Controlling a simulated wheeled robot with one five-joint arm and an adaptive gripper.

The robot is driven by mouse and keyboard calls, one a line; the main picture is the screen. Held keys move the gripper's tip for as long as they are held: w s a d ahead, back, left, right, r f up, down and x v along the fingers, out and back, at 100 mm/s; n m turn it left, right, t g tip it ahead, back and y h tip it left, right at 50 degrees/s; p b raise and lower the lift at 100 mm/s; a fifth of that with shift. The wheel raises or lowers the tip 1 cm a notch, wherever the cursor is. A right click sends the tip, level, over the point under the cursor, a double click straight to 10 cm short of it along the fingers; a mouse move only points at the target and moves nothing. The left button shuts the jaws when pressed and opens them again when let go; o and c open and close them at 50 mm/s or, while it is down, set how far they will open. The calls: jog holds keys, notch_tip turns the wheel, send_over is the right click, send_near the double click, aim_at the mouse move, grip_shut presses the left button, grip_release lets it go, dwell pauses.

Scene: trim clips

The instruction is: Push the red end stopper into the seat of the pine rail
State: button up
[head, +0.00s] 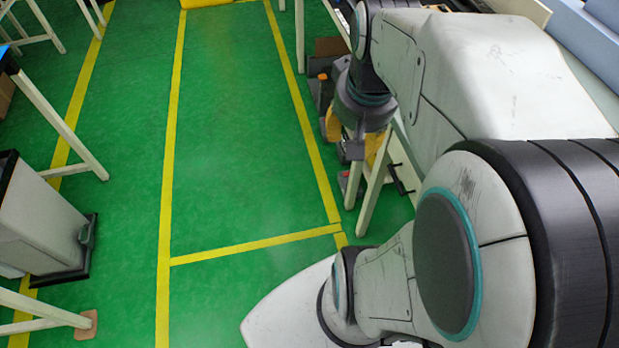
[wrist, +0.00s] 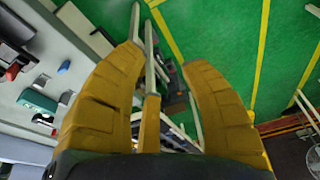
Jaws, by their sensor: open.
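My gripper (wrist: 166,58) is open and empty, with its yellow fingers spread above the green floor in the wrist view. In the head view the gripper (head: 354,148) hangs beside the bench, partly hidden by my arm. A small red piece (wrist: 12,72) lies on the light bench top at the far left of the wrist view, well apart from the fingers. I cannot tell if it is the red end stopper. I cannot make out the pine rail or its seat in either view.
A dark teal block (wrist: 38,102) and several small parts lie on the bench top (wrist: 80,65). In the head view, a grey bin (head: 45,220) and table legs stand at the left. The green floor (head: 240,130) with yellow lines is clear in the middle.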

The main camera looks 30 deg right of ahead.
jog(key=s+a+f+n+t+y, duration=0.1)
jog(key=s+a+f+n, duration=0.1)
jog(key=a+n, duration=0.4)
jog(key=shift+s+a, duration=0.65)
jog(key=shift+a, duration=1.9)
jog(key=shift+f, duration=0.1)
jog(key=shift+o, duration=0.9)
jog(key=shift+d, duration=0.1)
